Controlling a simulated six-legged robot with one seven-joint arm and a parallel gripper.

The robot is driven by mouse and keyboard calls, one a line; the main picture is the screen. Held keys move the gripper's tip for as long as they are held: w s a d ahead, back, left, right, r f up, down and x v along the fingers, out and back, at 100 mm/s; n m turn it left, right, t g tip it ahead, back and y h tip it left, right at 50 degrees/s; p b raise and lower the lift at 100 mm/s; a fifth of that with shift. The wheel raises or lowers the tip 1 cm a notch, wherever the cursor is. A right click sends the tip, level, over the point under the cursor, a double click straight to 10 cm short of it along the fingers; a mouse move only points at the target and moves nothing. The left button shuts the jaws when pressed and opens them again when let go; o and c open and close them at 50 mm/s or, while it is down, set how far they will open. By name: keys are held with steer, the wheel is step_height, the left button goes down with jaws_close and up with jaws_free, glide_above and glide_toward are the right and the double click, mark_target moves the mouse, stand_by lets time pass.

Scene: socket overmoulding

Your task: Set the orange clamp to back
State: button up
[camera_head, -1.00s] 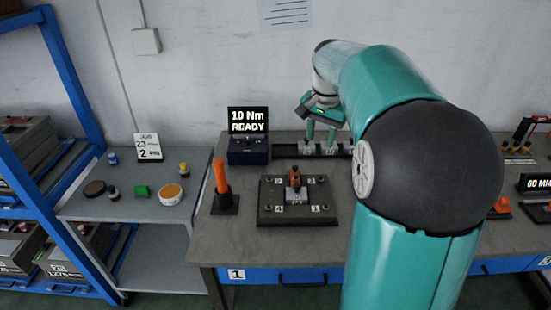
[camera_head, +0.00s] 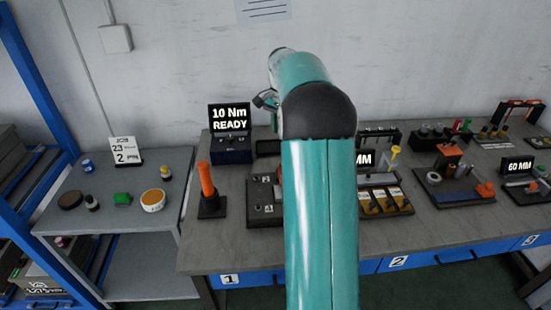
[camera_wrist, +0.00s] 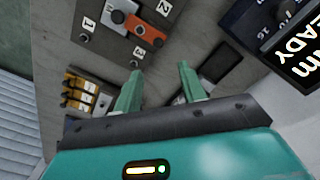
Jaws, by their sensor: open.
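In the wrist view, the orange clamp (camera_wrist: 143,28) sits across a grey block on a dark plate (camera_wrist: 172,22) with numbered corners. The clamp is apart from the fingers.
The "10 Nm READY" display (camera_head: 230,118) stands behind the plate, and an orange-handled tool (camera_head: 206,182) stands to its left. A tray of yellow pieces (camera_head: 384,203) is right of my arm. A side shelf (camera_head: 115,228) holds small jars.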

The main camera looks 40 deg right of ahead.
steer(key=f, duration=1.1)
steer(key=shift+s+f, duration=0.3)
steer(key=shift+f, duration=0.05)
steer(key=shift+w+f, duration=0.1)
steer(key=shift+f, duration=0.3)
jaws_close()
